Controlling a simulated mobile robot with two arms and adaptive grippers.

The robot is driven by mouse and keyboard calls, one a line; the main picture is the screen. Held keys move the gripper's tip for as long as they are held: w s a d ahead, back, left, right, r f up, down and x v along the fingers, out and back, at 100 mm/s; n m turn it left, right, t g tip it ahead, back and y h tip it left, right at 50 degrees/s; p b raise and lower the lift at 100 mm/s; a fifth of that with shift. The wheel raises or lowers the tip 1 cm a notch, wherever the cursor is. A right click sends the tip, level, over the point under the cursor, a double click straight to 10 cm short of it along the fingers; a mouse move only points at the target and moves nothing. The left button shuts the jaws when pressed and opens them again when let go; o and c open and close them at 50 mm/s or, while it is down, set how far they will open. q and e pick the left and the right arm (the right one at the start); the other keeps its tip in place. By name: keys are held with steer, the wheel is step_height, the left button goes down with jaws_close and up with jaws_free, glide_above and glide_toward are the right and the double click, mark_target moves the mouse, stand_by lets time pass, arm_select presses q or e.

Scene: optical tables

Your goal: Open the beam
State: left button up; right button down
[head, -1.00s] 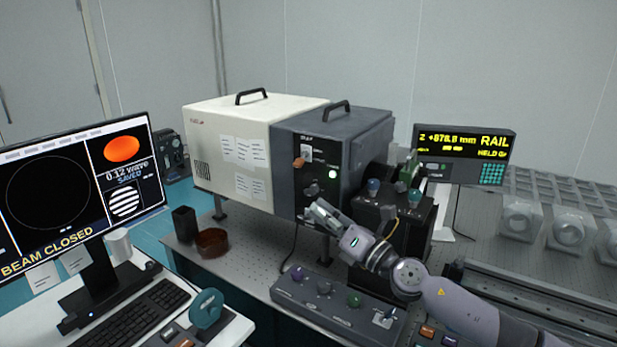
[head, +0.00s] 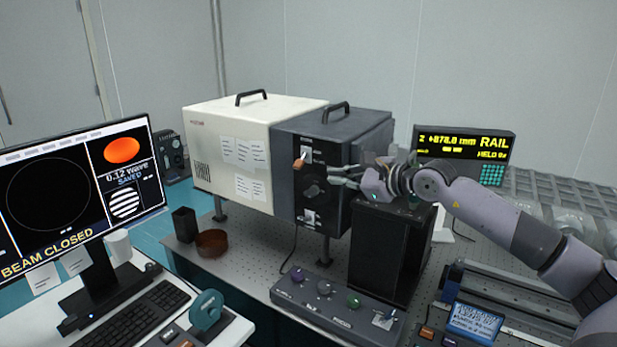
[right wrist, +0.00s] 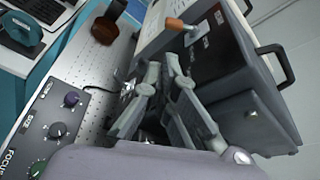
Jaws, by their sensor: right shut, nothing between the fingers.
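The monitor (head: 85,195) at the left reads "BEAM CLOSED". A dark grey instrument box (head: 352,135) joined to a cream box (head: 235,150) stands on the optical table. Its front panel carries an orange-tipped lever (head: 299,163), a dark knob (head: 312,190) and a lower switch (head: 309,217). The lever also shows in the right wrist view (right wrist: 176,24). My right gripper (head: 335,176) is shut and empty, at the panel's right part near knob height; I cannot tell whether it touches. Its fingers (right wrist: 163,68) hide part of the panel in the wrist view. My left gripper is out of view.
A control strip with coloured knobs (head: 335,308) lies in front of the box.

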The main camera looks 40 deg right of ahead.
mark_target(299, 164)
steer(key=p+x, duration=0.5)
steer(key=x, duration=0.3)
steer(key=shift+w+a+r, duration=0.1)
steer(key=shift+w+r, duration=0.05)
steer(key=shift+w, duration=0.05)
steer(key=shift+w+a+f, duration=0.2)
steer(key=shift+w+f, duration=0.1)
steer(key=shift+w, duration=0.3)
steer(key=shift+s+a+r+m+y+p, duration=0.2)
steer(key=shift+r+m+y+p, duration=0.15)
steer(key=shift+m, duration=0.25)
steer(key=m+y, duration=0.1)
steer(key=a+r+m+g+y, duration=0.1)
steer(key=m, duration=0.1)
steer(key=r+m+y+p, duration=0.1)
steer(key=m, duration=0.1)
steer(key=shift+s+a+r, duration=0.15)
steer(key=shift+s+a, duration=0.1)
steer(key=shift+a, duration=0.1)
steer(key=shift+a+g, duration=0.1)
steer(key=shift+g, duration=0.2)
